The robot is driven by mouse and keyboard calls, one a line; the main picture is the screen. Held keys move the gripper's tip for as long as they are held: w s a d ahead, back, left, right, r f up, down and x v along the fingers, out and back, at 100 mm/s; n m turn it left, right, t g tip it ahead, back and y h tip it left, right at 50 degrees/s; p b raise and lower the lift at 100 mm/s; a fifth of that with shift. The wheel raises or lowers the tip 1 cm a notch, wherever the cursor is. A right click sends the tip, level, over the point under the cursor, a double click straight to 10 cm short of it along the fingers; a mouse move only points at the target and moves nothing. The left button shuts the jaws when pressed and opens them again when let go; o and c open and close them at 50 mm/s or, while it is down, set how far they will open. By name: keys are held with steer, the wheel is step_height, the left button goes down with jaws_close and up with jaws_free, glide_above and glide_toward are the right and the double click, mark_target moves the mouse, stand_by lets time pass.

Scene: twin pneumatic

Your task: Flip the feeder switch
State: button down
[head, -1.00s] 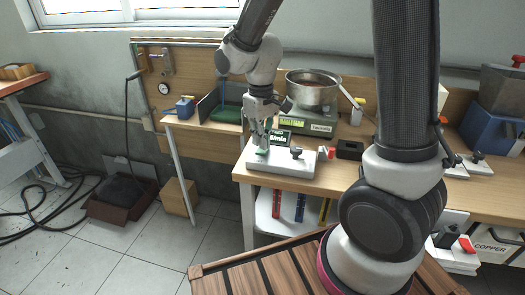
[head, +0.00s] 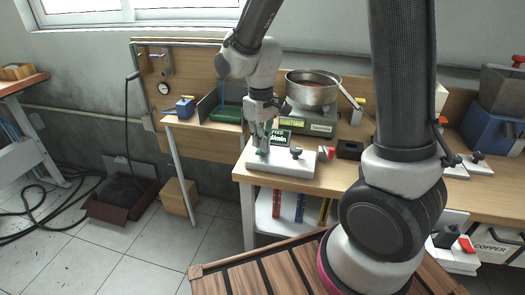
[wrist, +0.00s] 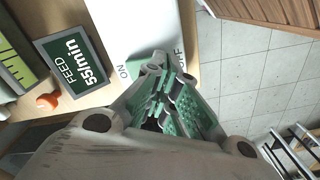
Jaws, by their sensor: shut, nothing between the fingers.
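The white feeder box (head: 282,168) sits at the left front corner of the wooden bench. Its sign reading FEED 55/min (wrist: 72,62) stands behind it. In the wrist view the white panel (wrist: 152,28) carries the words ON and OFF, and a green piece, seemingly the switch (wrist: 139,66), shows between them beside my fingertips. My gripper (head: 262,147) is over the left end of the box, pointing down, with its fingers together and empty. In the wrist view my gripper (wrist: 167,76) covers part of the switch area, so I cannot tell whether it touches or how the switch is set.
A scale (head: 308,123) with a metal pan (head: 313,90) stands behind. A black block (head: 349,150) lies to the right. Open floor (head: 215,225) lies left of the bench.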

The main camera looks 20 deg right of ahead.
mark_target(261, 152)
steer(key=shift+f, duration=0.85)
stand_by(0.3)
steer(key=shift+r, duration=3.55)
